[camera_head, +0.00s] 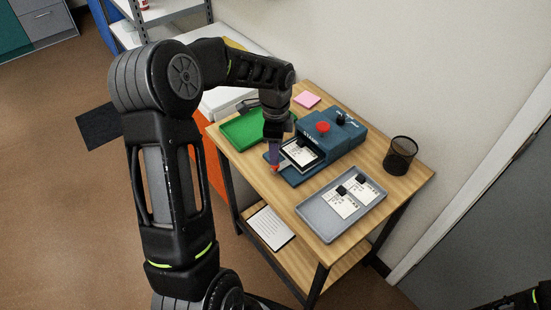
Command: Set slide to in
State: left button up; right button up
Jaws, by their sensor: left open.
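A blue bench device (345,138) with a red round knob (322,127) stands on the wooden table. Its slide (291,176) extends out of the front towards the lower left and carries a white card piece (299,152) with a dark block on it. My left gripper (275,160) points down at the slide's outer left end. The gripper is open; its fingers partly overlap the slide in the picture, and I cannot tell whether they touch it. My right gripper is not in view.
A grey tray (318,211) with white cards and dark blocks lies in front of the device. A green tray (237,133) lies to the left, a black mesh cup (400,155) to the right, and pink notes (307,100) behind. The table's front left corner is bare.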

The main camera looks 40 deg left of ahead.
pick_arm(q)
notch_tip(320, 180, down, 5)
jog(key=shift+r+p, duration=0.1)
jog(key=shift+p, duration=0.2)
jog(key=shift+c, duration=0.3)
grip_shut()
dwell(1.0)
